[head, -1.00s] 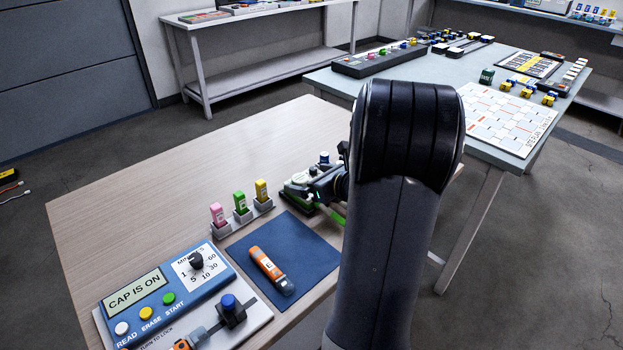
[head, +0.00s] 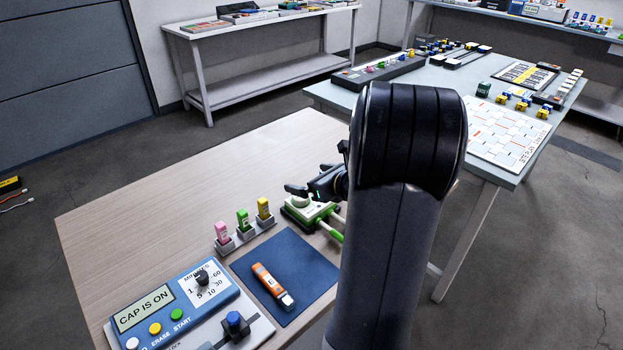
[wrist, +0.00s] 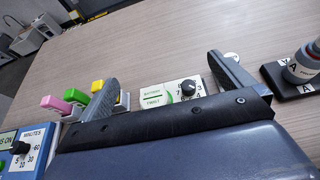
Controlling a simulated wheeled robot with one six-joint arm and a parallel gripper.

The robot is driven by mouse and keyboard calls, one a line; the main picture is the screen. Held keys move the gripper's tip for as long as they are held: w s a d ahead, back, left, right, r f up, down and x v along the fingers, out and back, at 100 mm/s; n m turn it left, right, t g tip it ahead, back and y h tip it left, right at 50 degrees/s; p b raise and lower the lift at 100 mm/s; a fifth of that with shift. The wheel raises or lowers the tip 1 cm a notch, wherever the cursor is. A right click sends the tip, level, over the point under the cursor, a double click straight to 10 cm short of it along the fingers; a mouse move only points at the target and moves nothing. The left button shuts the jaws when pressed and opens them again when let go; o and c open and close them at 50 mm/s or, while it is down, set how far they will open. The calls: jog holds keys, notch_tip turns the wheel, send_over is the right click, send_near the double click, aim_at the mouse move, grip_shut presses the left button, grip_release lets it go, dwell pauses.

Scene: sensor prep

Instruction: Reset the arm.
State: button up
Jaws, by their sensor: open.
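My gripper (head: 312,188) is open and empty in the head view, above the wooden table beside the green-and-white device (head: 305,210). My forearm and wrist hide part of that area. In the wrist view my open gripper (wrist: 160,66) has its two dark fingers spread wide, with nothing between them but the tabletop and the small white-and-green dial box (wrist: 172,95) beyond.
An orange stick (head: 272,284) lies on a blue mat (head: 312,262). Pink (head: 222,232), green (head: 243,219) and yellow (head: 263,208) sticks stand in holders. A blue panel (head: 165,307) reads "CAP IS ON". A labelled bottle (wrist: 304,62) stands right in the wrist view.

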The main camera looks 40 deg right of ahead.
jog(key=shift+f, duration=0.2)
notch_tip(320, 180, down, 6)
jog(key=b, duration=0.5)
jog(key=shift+r, duration=0.1)
dwell(0.3)
